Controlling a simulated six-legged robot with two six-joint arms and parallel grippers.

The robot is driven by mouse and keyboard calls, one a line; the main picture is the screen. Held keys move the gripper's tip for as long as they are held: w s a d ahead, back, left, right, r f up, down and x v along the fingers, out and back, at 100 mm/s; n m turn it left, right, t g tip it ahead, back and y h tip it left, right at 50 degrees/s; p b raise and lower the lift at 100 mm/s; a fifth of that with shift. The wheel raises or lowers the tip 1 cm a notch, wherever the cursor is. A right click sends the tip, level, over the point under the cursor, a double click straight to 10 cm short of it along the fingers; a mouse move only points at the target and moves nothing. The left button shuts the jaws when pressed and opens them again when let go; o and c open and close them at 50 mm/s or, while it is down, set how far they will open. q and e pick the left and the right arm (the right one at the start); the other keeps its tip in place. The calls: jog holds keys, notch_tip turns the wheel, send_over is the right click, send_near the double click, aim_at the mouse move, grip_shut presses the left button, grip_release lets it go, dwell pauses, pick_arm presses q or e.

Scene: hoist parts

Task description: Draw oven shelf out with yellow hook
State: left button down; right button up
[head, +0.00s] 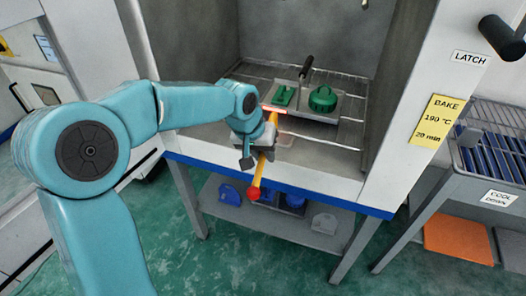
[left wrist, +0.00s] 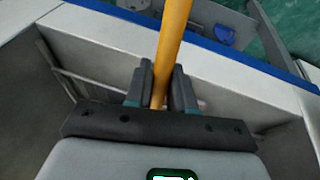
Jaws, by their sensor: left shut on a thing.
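The yellow hook (head: 264,165) has a red ball at its lower end. My left gripper (head: 258,146) is shut on its shaft in front of the oven mouth. In the left wrist view the yellow shaft (left wrist: 172,40) runs between the two fingers of the gripper (left wrist: 160,90). The hook's upper end reaches the front of the oven shelf (head: 347,128), near an orange-red glowing strip; I cannot tell whether it is engaged. The wire shelf is inside the oven and bears a grey tray with green parts (head: 322,99). My right gripper is not in view.
The oven's blue front edge (head: 330,200) runs below the opening. A lower shelf (head: 290,224) holds blue and grey pieces. A rack table labelled "COOL DOWN" (head: 500,198) stands at right. A yellow "BAKE" card (head: 434,120) and a "LATCH" label (head: 470,58) are on the right post.

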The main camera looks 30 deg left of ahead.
pick_arm(q)
jog(key=shift+f+b, duration=2)
jog(key=shift+f, duration=0.7)
jog(key=shift+s, duration=0.1)
jog(key=shift+s+d+f+b, duration=0.15)
jog(key=shift+s+b, duration=0.15)
jog(key=shift+s, duration=0.1)
jog(key=shift+s+d+f+b, duration=0.1)
jog(key=shift+s+b, duration=0.2)
jog(key=shift+s, duration=0.1)
jog(key=shift+s, duration=0.35)
jog(key=shift+s+d+b, duration=0.25)
jog(key=shift+s+b, duration=0.1)
jog(key=shift+s, duration=0.5)
jog(key=shift+s+d+b, duration=0.2)
jog(key=shift+s+b, duration=0.2)
jog(key=shift+s, duration=0.45)
jog(key=shift+s+d+b, duration=0.25)
jog(key=shift+s+b, duration=0.1)
jog(key=shift+s, duration=0.5)
jog(key=s+d+b, duration=0.1)
jog(key=s, duration=0.5)
jog(key=shift+d, duration=0.2)
